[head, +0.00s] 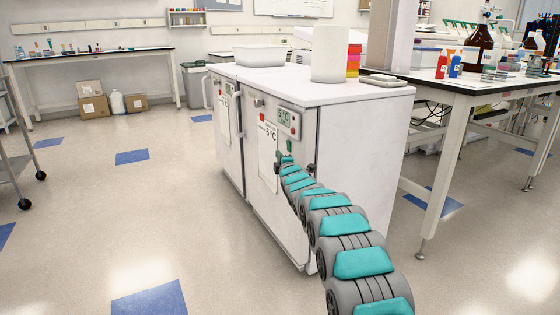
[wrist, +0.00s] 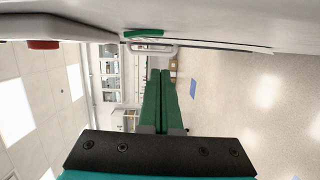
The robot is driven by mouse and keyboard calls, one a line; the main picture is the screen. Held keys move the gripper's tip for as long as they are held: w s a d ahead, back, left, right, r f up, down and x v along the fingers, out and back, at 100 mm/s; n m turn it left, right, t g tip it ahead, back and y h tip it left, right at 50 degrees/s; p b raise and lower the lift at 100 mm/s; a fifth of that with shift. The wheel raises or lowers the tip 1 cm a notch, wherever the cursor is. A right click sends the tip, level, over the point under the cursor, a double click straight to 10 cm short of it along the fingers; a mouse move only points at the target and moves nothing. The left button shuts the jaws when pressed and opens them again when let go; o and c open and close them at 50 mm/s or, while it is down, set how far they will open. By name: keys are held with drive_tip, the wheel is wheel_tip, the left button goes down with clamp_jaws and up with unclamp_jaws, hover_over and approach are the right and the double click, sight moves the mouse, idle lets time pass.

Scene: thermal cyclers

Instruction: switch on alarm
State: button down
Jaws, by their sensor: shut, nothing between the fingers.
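A white under-bench cabinet (head: 350,165) has a small control panel (head: 289,122) high on its front, with a greenish display and a small red part. I cannot make out which part is the alarm switch. My gripper (head: 285,159) is close to the cabinet's front, below the panel and beside a paper sheet reading 5 °C (head: 267,145). In the wrist view its green fingers (wrist: 160,72) are shut together and empty, running alongside the white front. A red knob-like part (wrist: 43,44) juts from that front at the upper left, apart from the fingers.
A second cabinet (head: 227,130) with a handle stands left of the first. A lab bench (head: 450,88) is at right. The floor in front is clear.

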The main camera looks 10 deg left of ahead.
drive_tip(key=v, duration=1)
drive_tip(key=shift+a+b, duration=0.15)
drive_tip(key=shift+b, duration=0.15)
drive_tip(key=shift+s+f, duration=0.1)
